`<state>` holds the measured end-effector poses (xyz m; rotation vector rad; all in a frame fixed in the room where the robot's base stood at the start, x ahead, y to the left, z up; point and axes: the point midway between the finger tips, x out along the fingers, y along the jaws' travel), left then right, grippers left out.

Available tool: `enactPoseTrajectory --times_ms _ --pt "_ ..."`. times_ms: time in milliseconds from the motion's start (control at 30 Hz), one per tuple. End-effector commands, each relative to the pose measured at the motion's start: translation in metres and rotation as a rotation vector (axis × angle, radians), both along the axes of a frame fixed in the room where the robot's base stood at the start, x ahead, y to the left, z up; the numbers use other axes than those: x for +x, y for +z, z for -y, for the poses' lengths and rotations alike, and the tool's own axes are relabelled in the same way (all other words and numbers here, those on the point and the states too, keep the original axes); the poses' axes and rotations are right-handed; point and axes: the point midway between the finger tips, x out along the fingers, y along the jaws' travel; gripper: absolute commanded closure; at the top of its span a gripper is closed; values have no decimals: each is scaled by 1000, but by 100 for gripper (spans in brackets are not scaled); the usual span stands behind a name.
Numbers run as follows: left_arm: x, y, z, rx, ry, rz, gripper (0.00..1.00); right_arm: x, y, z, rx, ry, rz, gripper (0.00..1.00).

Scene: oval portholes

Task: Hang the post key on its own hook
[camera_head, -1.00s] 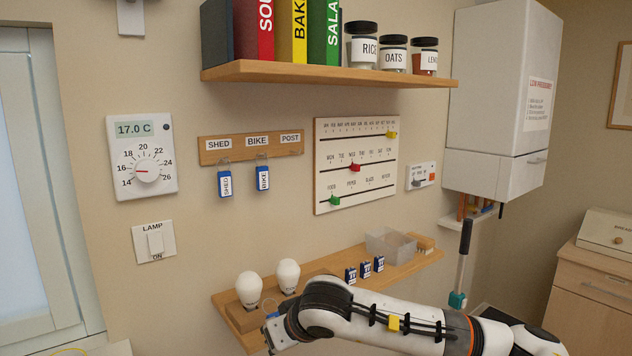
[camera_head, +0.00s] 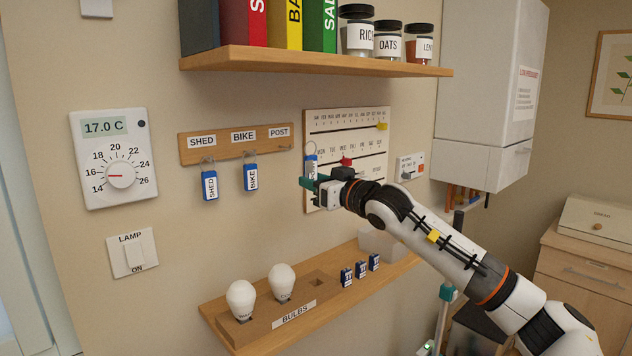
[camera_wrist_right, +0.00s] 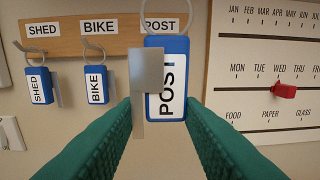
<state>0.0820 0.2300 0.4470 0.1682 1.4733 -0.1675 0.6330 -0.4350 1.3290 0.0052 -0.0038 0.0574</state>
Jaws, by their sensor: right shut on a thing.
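The post key, a blue tag with a white POST label and a ring on top, shows large in the right wrist view (camera_wrist_right: 172,80). My right gripper (camera_head: 308,181) is shut on it, with green fingers on either side of the tag (camera_wrist_right: 160,120). In the head view the key (camera_head: 311,165) is held right of the key rack (camera_head: 232,155). The POST hook (camera_head: 287,147) sits at the rack's right end and looks empty; in the wrist view the key mostly hides it. The shed key (camera_head: 209,182) and bike key (camera_head: 250,175) hang on their hooks. My left gripper is not in view.
A planner board (camera_head: 325,130) with coloured sliders is behind and right of the held key. A shelf with jars (camera_head: 330,62) is above. Below, a lower shelf (camera_head: 380,273) holds bulbs (camera_head: 241,296) and small boxes. Bare wall lies under the rack.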

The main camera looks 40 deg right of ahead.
Motion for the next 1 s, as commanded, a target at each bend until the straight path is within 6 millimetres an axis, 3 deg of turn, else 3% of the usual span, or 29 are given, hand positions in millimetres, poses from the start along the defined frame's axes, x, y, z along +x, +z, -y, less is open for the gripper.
enactPoseTrajectory --times_ms 1000 --pt "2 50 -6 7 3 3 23 61 -4 -6 3 2 -2 88"
